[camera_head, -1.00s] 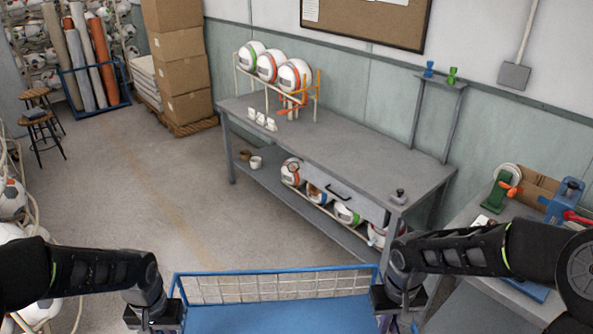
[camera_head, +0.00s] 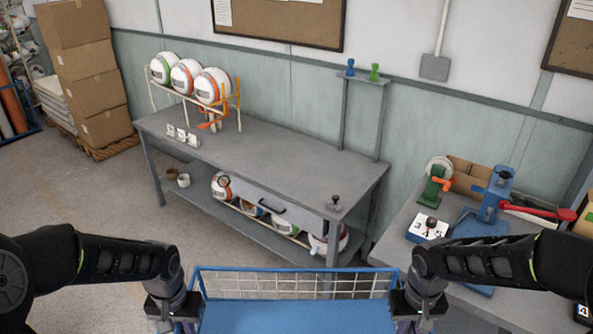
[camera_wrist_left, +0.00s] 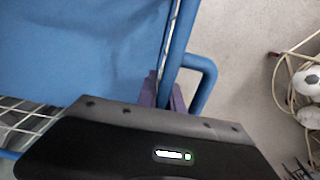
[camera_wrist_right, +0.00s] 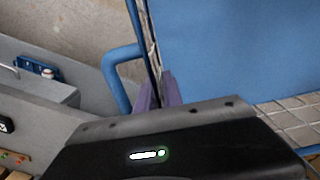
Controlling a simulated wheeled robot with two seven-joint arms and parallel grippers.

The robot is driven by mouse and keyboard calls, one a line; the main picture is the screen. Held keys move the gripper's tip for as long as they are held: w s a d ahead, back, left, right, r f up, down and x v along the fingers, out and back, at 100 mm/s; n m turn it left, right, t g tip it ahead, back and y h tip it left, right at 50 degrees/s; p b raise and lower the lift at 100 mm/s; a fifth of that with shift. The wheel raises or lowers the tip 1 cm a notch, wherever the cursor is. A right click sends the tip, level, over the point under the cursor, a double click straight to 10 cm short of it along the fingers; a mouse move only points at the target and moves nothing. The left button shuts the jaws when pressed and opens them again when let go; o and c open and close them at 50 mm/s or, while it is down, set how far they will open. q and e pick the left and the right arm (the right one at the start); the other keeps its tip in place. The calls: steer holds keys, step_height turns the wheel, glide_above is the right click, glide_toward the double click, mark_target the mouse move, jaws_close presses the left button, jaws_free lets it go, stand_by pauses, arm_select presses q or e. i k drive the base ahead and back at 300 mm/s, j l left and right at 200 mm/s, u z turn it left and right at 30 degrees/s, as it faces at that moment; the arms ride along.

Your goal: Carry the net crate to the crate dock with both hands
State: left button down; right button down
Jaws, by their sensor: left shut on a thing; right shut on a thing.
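The net crate is a blue frame with white net walls and a blue inside; its far wall (camera_head: 295,284) shows at the bottom of the head view. My left gripper (camera_head: 172,312) is at its left side and my right gripper (camera_head: 418,308) at its right side. In the left wrist view the purple fingers (camera_wrist_left: 163,92) are shut on the crate's side rim, beside a blue loop handle (camera_wrist_left: 205,85). In the right wrist view the fingers (camera_wrist_right: 158,92) are shut on the opposite rim, beside another loop handle (camera_wrist_right: 115,75). No crate dock can be made out.
A grey workbench (camera_head: 290,165) stands ahead, with a helmet-like ball rack (camera_head: 195,85) on top and balls on its lower shelf. A second bench (camera_head: 400,250) with a blue press (camera_head: 493,195) stands close on the right. Open floor (camera_head: 120,215) lies at the left.

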mark_target(278, 167)
steer(key=i+u, duration=0.4)
steer(key=i, duration=0.25)
steer(key=i+l+u, duration=0.1)
steer(key=i+u, duration=0.35)
steer(key=i, duration=0.2)
steer(key=i+j+z, duration=0.1)
steer(key=i, duration=0.4)
steer(key=i+j+z, duration=0.15)
steer(key=i, duration=0.3)
steer(key=i+j+z, duration=0.1)
steer(key=i+j, duration=0.2)
steer(key=i, duration=0.15)
steer(key=i+l+z, duration=0.2)
steer(key=z, duration=0.2)
steer(key=i+z, duration=0.85)
steer(key=k, duration=0.1)
